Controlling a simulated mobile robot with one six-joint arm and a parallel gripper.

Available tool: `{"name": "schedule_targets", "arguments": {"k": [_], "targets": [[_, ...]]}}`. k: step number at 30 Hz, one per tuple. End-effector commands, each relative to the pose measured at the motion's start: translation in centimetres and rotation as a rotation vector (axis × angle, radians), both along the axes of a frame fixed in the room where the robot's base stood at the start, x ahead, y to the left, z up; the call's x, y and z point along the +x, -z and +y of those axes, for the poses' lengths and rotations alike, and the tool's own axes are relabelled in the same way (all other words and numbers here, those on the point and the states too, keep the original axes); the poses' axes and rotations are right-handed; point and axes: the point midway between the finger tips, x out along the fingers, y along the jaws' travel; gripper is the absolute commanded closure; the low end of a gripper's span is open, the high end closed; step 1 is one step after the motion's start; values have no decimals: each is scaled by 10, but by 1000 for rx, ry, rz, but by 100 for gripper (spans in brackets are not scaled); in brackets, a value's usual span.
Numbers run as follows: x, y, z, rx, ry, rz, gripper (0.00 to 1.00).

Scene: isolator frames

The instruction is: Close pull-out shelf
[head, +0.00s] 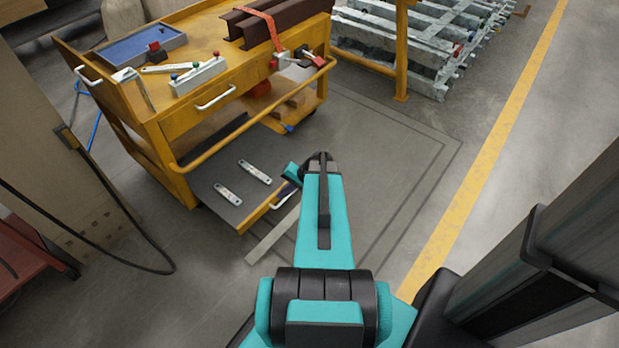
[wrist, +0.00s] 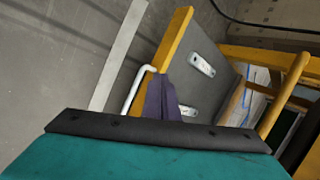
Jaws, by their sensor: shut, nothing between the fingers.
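The pull-out shelf (head: 217,173) sticks out low from the yellow workbench cart (head: 174,110). It has a grey top, a yellow front edge and a white handle (head: 284,198). In the wrist view the shelf (wrist: 205,40) appears tilted, with its white handle (wrist: 136,92) to the left of the fingers. My gripper (head: 292,180) is shut and empty, close to the shelf's front near the handle; its dark fingers (wrist: 161,98) overlap the front edge in the wrist view. I cannot tell whether they touch it. My arm partly hides the gripper in the head view.
Two light metal plates (head: 255,172) lie on the shelf. The cart top carries a blue tray (head: 140,44), brown beams (head: 275,22) and a clamp. Clear floor (head: 385,165) lies right of the cart. A black cable (head: 120,262) hangs at left.

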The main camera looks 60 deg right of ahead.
Motion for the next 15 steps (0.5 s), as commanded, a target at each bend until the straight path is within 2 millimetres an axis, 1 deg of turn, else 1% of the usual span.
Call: {"name": "schedule_targets", "arguments": {"k": [1, 5, 9, 12, 15], "targets": [[-5, 11, -20, -4, 42, -20, 100], [-19, 15, -65, -13, 141, -72, 100], [-40, 18, -113, -27, 247, -128, 100], [-57, 19, -145, -39, 317, -164, 100], [-73, 18, -170, -49, 373, -195, 100]]}}
